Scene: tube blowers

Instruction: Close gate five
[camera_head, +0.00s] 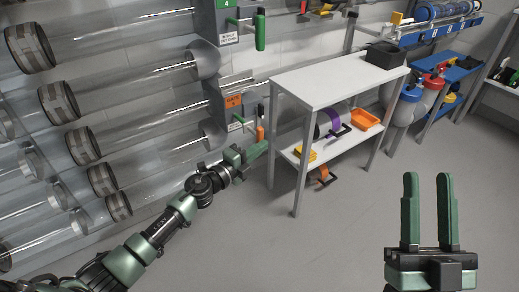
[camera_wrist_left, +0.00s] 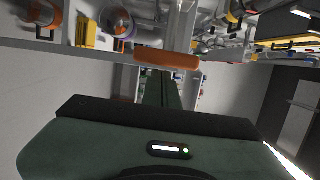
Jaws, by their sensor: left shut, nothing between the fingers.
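The gate five unit is a grey box with an orange sign (camera_head: 233,101) on the tube wall. Its orange-tipped handle (camera_head: 260,134) sticks out to the right of the box, just above my left gripper (camera_head: 262,147). My left gripper is shut and empty. In the left wrist view the orange handle (camera_wrist_left: 166,60) lies crosswise just beyond the tips of the closed fingers (camera_wrist_left: 160,88); I cannot tell whether they touch. My right gripper (camera_head: 428,178) is open and empty over the floor at the right.
The gate four unit with a green sign (camera_head: 227,4) and a green handle (camera_head: 260,32) is above. Clear tubes (camera_head: 120,75) line the left. A white table (camera_head: 335,78) stands right of the gates, with an orange tray (camera_head: 366,119) on its shelf. The floor in front is clear.

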